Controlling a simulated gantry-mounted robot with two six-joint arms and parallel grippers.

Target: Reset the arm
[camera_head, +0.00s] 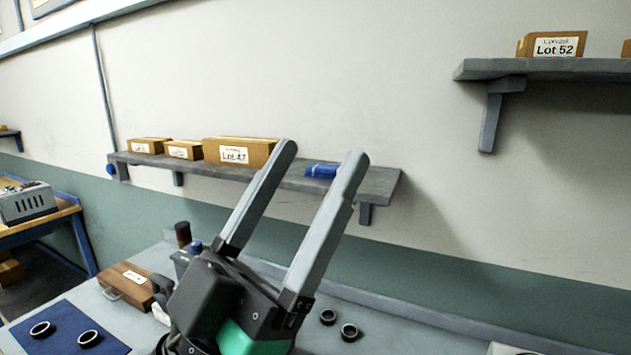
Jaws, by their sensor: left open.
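My left gripper (318,160) is raised in the middle of the camera_head view, in front of the wall shelf and above the bench. Its two long grey fingers point up, stand wide apart and hold nothing. Its dark body with a green part hides some of the bench behind it. My right gripper is not in this view.
A grey bench (400,325) holds a blue mat (62,325) with two dark rings, a wooden box (128,285), and two more rings (349,332) right of my gripper. A wall shelf (380,185) carries cardboard boxes. A higher shelf (560,69) is at right.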

